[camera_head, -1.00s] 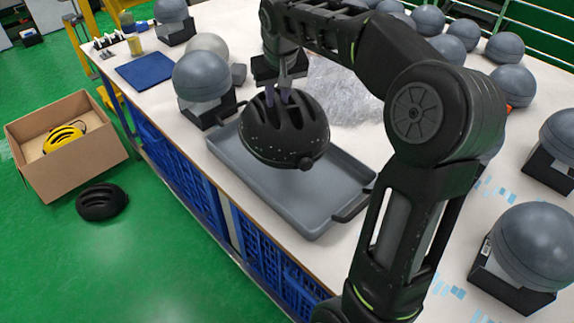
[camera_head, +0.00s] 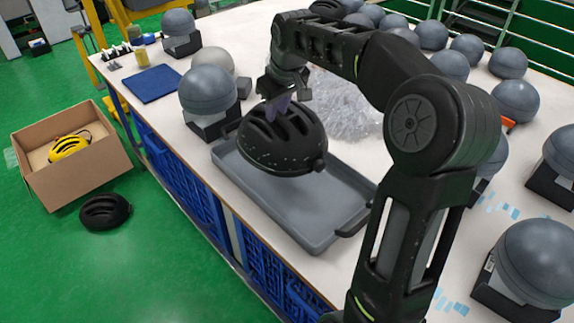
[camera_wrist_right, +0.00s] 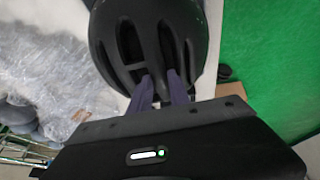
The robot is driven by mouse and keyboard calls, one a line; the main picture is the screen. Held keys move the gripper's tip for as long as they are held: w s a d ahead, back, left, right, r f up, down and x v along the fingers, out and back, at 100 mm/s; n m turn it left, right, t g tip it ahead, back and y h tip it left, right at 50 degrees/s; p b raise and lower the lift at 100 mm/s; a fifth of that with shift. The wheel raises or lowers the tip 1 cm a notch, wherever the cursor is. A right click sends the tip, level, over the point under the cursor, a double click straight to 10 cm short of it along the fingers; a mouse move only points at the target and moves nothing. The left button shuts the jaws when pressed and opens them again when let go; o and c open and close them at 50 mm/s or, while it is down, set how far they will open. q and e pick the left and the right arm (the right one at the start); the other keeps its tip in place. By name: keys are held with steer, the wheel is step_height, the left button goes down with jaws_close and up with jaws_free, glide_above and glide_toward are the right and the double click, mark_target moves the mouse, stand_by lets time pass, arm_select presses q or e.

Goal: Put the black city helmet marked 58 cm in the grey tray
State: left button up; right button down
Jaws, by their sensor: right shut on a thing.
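A black vented helmet (camera_head: 283,143) is held by my right gripper (camera_head: 277,106) over the grey tray (camera_head: 317,208). The gripper comes from above and its fingers reach into the vents. In the right wrist view the helmet (camera_wrist_right: 152,40) fills the top middle, with the two purple fingers of my right gripper (camera_wrist_right: 163,88) at its vents. The helmet covers the far left part of the tray; whether it touches the tray I cannot tell. No size mark is readable on it. My left gripper is not in view.
Grey headforms on black stands, one (camera_head: 207,95) close behind the tray, line the white table. Crumpled clear plastic (camera_head: 343,108) lies behind the helmet. A blue mat (camera_head: 151,84) is at far left. On the green floor are a cardboard box (camera_head: 75,182) with a yellow helmet (camera_head: 68,148) and another black helmet (camera_head: 104,212).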

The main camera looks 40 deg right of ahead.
mark_target(278, 124)
steer(key=shift+f, duration=2.8)
steer(key=shift+f, duration=1.9)
steer(key=shift+f, duration=0.1)
steer(key=c, duration=1.2)
jaws_free()
steer(key=shift+c, duration=0.2)
